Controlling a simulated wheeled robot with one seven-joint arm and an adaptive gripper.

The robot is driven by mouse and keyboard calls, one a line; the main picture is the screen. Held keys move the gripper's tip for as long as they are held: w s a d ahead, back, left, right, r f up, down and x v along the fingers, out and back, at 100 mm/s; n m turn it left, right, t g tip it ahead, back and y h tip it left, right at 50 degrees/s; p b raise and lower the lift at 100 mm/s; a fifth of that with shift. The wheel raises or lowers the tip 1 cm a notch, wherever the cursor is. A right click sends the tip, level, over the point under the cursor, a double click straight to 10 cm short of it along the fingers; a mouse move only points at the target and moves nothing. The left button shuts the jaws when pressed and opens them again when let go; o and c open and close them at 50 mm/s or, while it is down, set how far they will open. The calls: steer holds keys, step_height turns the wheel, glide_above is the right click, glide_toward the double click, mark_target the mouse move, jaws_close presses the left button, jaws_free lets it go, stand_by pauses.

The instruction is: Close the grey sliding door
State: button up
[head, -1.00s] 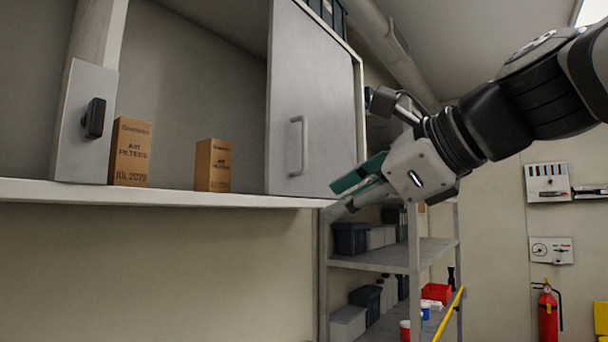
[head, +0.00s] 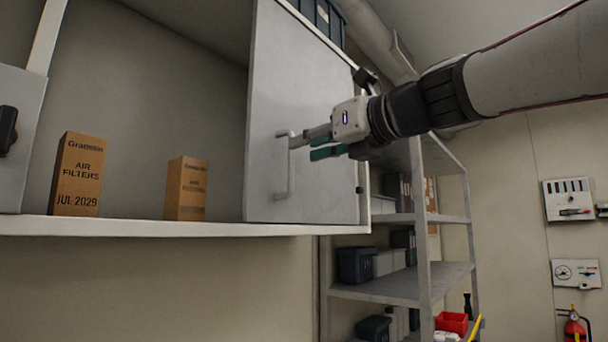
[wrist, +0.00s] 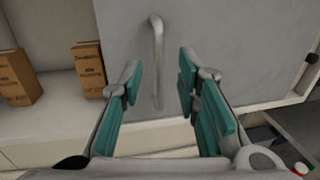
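The grey sliding door (head: 322,190) stands at the right end of the wall cabinet in the head view, and the left part of the cabinet is uncovered. Its vertical bar handle (head: 284,175) is on the door's left side. In the wrist view the door (wrist: 225,40) fills the upper middle, and the handle (wrist: 157,60) lies ahead between the fingers' lines. My gripper (head: 313,143) is open, with teal pads apart, just right of the handle in the head view. In the wrist view my gripper (wrist: 157,90) has nothing clamped; contact with the handle cannot be told.
Two air filter boxes (head: 78,175) (head: 186,188) stand on the cabinet shelf (head: 150,228) left of the door. A panel with a black knob (head: 8,130) is at the far left. A metal storage rack (head: 400,287) stands below and right.

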steer(key=shift+p+x, duration=0.35)
steer(key=shift+x, duration=2.45)
steer(key=shift+c, duration=0.4)
jaws_close()
